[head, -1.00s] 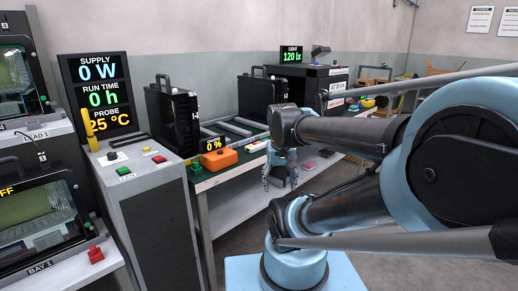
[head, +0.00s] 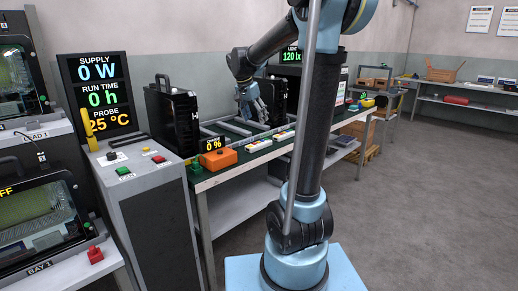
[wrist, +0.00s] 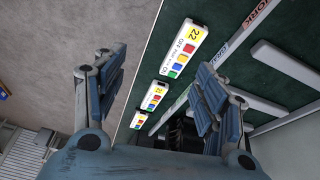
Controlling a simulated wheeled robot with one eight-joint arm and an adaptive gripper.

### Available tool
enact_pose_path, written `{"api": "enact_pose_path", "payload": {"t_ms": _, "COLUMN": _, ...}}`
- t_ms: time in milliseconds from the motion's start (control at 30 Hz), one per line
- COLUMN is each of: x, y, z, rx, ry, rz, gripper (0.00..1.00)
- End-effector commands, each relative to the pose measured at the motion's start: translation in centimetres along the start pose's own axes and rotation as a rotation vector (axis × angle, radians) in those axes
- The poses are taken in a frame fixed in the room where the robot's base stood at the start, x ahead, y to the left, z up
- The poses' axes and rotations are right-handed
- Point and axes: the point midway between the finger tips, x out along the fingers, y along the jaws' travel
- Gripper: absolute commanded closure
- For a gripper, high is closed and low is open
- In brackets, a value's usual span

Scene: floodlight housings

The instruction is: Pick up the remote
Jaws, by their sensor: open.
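Several white remotes with coloured buttons lie in a row along the front edge of the green-topped bench (head: 222,177). In the head view one remote (head: 258,145) lies right of the orange box, and another remote (head: 284,135) lies farther along. In the wrist view the nearest remote (wrist: 181,50) has a yellow "22" label; a second remote (wrist: 155,97) and a third remote (wrist: 138,120) lie beyond it. My gripper (head: 253,108) is open and empty above the bench; its fingers (wrist: 160,66) spread either side of the remote row in the wrist view.
An orange box (head: 218,158) with a "0 %" display stands on the near bench end. A black floodlight housing (head: 174,118) stands to the left, and grey rails (head: 228,130) lie behind the remotes. Open floor (head: 420,200) lies to the right.

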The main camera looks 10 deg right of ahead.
Motion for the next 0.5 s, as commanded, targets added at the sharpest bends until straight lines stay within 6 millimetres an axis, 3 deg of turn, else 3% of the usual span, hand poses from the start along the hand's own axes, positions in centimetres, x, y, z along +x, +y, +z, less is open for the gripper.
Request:
{"api": "enact_pose_path", "payload": {"t_ms": 33, "x": 0.0, "y": -1.6, "z": -0.7, "rx": 0.024, "ry": 0.008, "rz": 0.003, "gripper": 0.35}}
{"api": "enact_pose_path", "payload": {"t_ms": 200, "x": 0.1, "y": -4.7, "z": -2.1, "rx": 0.1, "ry": 0.032, "rz": 0.013, "gripper": 0.35}}
{"api": "enact_pose_path", "payload": {"t_ms": 367, "x": 0.4, "y": -6.0, "z": -2.7, "rx": 0.132, "ry": 0.042, "rz": 0.016, "gripper": 0.35}}
{"api": "enact_pose_path", "payload": {"t_ms": 500, "x": 1.9, "y": -6.2, "z": -2.9, "rx": 0.138, "ry": 0.044, "rz": 0.017, "gripper": 0.35}}
